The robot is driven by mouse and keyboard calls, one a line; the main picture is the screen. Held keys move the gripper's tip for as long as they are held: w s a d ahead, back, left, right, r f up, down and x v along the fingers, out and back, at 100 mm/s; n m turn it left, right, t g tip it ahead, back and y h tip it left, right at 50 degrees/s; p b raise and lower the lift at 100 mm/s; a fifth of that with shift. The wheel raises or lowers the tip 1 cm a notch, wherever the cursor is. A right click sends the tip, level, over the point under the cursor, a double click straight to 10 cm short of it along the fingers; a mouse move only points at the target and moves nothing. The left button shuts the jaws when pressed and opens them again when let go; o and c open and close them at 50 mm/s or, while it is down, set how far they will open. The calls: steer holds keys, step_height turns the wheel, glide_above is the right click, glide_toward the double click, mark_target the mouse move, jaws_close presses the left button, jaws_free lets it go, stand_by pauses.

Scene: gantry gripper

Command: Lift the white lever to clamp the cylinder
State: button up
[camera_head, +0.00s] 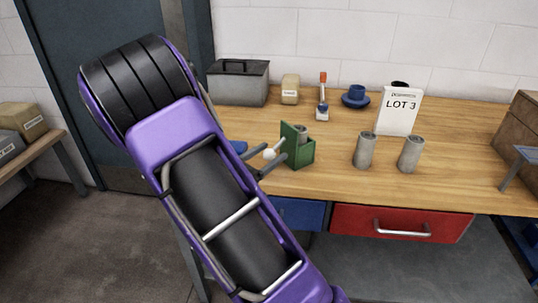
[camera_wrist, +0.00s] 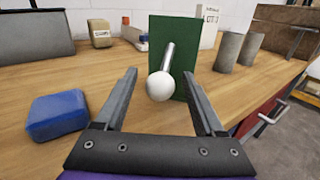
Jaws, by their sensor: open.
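The white lever is a metal rod with a white ball knob (camera_head: 269,154), sticking out from a green clamp block (camera_head: 301,154) on the wooden bench. A grey cylinder (camera_head: 301,131) sits in the green block, its top showing. In the wrist view the white ball (camera_wrist: 160,86) hangs between and just beyond my open fingers, with the rod sloping up to the right to the green plate (camera_wrist: 172,45). My gripper (camera_wrist: 163,88) is open and empty, with no clear contact on the ball. It also shows in the head view (camera_head: 268,162), partly hidden by my purple arm.
Two loose grey cylinders (camera_head: 365,150) (camera_head: 410,154) stand right of the clamp, before a white LOT 3 sign (camera_head: 398,111). A blue block (camera_wrist: 57,115) lies left of my fingers. A toolbox (camera_head: 239,83), small box, screwdriver-like tool and blue cup line the back.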

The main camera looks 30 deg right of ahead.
jaws_close()
stand_by(0.4)
stand_by(1.0)
